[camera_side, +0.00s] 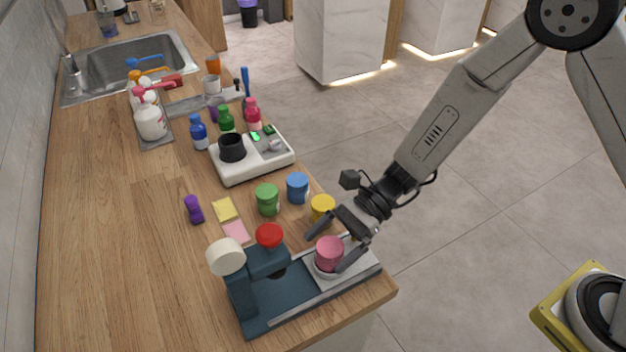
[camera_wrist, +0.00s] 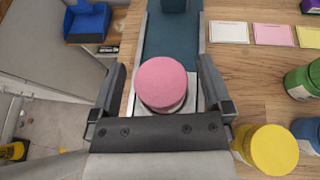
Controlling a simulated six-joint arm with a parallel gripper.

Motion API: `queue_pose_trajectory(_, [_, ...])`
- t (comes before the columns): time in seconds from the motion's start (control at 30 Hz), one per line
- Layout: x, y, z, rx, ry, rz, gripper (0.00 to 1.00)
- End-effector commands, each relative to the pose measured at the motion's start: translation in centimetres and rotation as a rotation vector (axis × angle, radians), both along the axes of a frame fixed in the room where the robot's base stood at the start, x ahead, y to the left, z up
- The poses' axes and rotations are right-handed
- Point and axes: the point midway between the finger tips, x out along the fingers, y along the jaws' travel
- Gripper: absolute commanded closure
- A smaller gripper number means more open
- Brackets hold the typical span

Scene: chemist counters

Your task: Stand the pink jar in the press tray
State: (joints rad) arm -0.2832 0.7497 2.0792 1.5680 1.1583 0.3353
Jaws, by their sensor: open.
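The pink jar (camera_side: 329,252) stands upright in the round holder of the press tray (camera_side: 327,273), at the right end of the dark teal press (camera_side: 272,292). In the wrist view the pink jar (camera_wrist: 162,84) shows its lid from above, with the tray (camera_wrist: 197,103) partly visible beneath it. My gripper (camera_side: 322,252) is open, with one finger on each side of the jar. In the wrist view the fingers of my gripper (camera_wrist: 165,95) stand apart from the jar, with gaps on both sides. The jar's base is partly hidden by the near finger.
A yellow jar (camera_side: 322,207), a blue jar (camera_side: 297,188) and a green jar (camera_side: 267,199) stand close behind my gripper. The press has a red knob (camera_side: 269,235) and a cream wheel (camera_side: 226,257).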

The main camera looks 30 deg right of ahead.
Motion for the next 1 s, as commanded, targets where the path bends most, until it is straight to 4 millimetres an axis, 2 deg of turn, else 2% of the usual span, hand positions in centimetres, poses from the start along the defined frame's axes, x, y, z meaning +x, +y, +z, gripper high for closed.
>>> queue_pose_trajectory(0.17, [0.2, -1.0, 0.7, 0.001, 0.000, -0.003, 0.00])
queue_pose_trajectory(0.7, [1.3, -8.2, 3.8, 0.000, -0.002, -0.004, 0.00])
queue_pose_trajectory(1.0, [1.7, -10.7, 4.8, 0.000, -0.002, -0.001, 0.00])
